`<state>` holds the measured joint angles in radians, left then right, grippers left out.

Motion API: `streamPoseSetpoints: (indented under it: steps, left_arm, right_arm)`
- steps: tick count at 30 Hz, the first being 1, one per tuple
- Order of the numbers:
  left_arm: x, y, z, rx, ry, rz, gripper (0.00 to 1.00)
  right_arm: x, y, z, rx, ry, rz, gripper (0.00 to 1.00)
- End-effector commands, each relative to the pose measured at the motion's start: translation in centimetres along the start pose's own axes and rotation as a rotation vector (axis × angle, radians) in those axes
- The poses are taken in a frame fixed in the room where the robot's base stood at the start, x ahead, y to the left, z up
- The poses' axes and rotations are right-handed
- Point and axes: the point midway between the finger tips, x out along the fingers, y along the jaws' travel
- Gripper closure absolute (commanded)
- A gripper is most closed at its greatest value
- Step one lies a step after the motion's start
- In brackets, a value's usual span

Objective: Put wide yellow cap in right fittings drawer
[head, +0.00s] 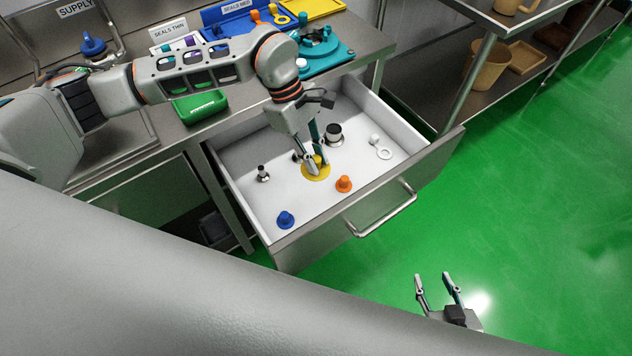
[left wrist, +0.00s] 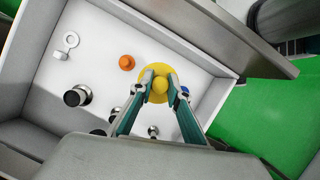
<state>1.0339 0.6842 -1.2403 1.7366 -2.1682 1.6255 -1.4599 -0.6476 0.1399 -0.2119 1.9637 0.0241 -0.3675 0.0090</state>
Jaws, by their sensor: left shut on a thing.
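The wide yellow cap (head: 317,174) is inside the open white-lined drawer (head: 245,150), at or just above its floor. My left gripper (head: 318,167) reaches down into the drawer and is shut on the cap's raised knob. In the left wrist view the cap (left wrist: 164,70) sits between the two fingertips (left wrist: 158,90), its wide flange showing beyond them. I cannot tell whether the flange touches the drawer floor. My right gripper (head: 437,285) is open and empty, over the green floor in front of the drawer.
The drawer also holds an orange cap (head: 344,183), a blue cap (head: 286,219), a white ring fitting (head: 384,153) and several dark-and-metal fittings (head: 334,134). The steel counter (head: 365,45) above carries a green case (head: 200,107) and a teal fixture (head: 322,50). Green floor lies clear to the right.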

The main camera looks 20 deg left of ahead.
Motion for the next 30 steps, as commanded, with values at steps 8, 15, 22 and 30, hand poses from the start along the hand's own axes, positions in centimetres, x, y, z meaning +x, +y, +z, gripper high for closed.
streamPoseSetpoints:
  steps: [8, 15, 22, 30]
  left_arm:
    - [6.7, -0.2, -2.7, -0.002, -0.003, -0.005, 1.0]
    - [10.8, -0.2, -4.4, -0.001, -0.002, -0.003, 1.0]
    - [12.1, -0.1, -5.0, 0.001, -0.001, -0.002, 1.0]
    - [15.4, -0.1, -6.3, -0.001, -0.002, -0.003, 1.0]
  right_arm:
    - [0.2, -0.1, 0.6, 0.001, -0.006, -0.002, 0.6]
    - [0.3, -0.2, 1.1, 0.0, -0.011, -0.002, 0.6]
    - [0.3, -0.2, 0.8, -0.002, -0.007, -0.001, 0.6]
    - [0.5, -0.1, 1.1, -0.005, -0.007, 0.0, 0.6]
